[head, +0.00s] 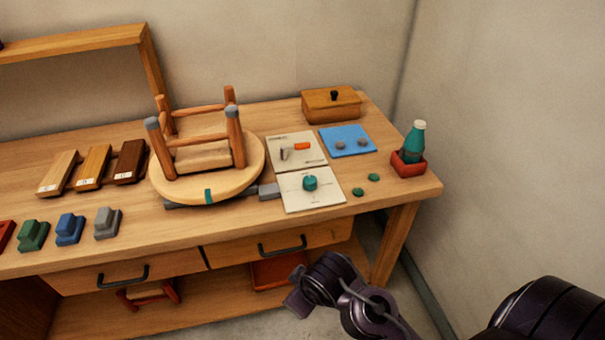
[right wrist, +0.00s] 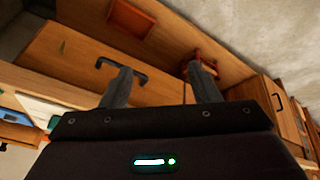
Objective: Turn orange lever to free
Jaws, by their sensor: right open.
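The orange lever (head: 302,146) sits on the upper white panel (head: 312,159) on the workbench, right of the round upturned stool. A small dark bracket or hook (head: 285,153) is beside it on the panel. The panel's lettering is too small to read. My right gripper (head: 296,300) is low in front of the bench, below the drawers' level and well apart from the lever. In the right wrist view its two fingers (right wrist: 160,85) are spread with nothing between them. My left gripper is not in view.
The upturned stool (head: 208,178) stands left of the panels. A lower panel has a teal knob (head: 310,183). A blue mat (head: 347,141), wooden box (head: 331,105) and teal bottle (head: 413,142) in a red holder are at right. Drawer handles (head: 282,245) protrude from the bench front.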

